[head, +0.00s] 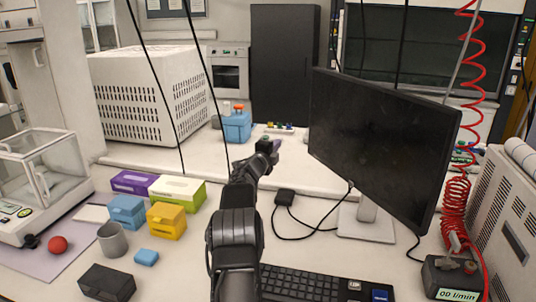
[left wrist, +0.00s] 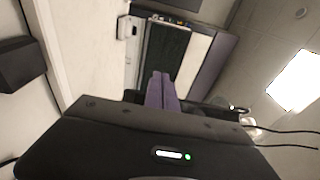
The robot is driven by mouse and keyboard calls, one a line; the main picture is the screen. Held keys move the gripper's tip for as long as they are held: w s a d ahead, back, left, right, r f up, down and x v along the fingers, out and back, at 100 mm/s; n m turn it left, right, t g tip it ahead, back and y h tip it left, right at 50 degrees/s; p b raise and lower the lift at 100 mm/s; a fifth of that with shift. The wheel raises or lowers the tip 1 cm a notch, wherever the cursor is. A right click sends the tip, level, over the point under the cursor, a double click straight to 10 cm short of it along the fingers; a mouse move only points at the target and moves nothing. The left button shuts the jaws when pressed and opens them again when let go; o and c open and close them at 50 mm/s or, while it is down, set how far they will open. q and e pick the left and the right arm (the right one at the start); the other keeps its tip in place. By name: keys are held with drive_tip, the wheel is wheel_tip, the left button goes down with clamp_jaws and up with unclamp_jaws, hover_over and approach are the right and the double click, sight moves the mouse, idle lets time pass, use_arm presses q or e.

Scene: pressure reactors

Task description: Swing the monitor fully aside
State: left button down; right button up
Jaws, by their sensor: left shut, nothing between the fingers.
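The black monitor (head: 378,138) stands on a light stand (head: 366,222) at the right of the bench in the head view. Its screen is dark and faces the front left. My left arm reaches up the middle of the bench. My left gripper (head: 272,148) is to the left of the monitor's left edge, apart from it, and is shut with nothing held. In the left wrist view the purple fingers (left wrist: 161,92) are together. The monitor cannot be made out for sure in that view. My right gripper is not in view.
A keyboard (head: 318,286) lies in front of the monitor, with cables beside the stand. A red coiled hose (head: 456,200) and a flow meter (head: 452,276) are at the right. Several boxes, including a yellow one (head: 166,220), and a grey mug (head: 112,240) stand left of my arm.

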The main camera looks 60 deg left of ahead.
use_arm(q)
drive_tip(key=shift+s+a, duration=0.2)
drive_tip(key=shift+s, duration=1.15)
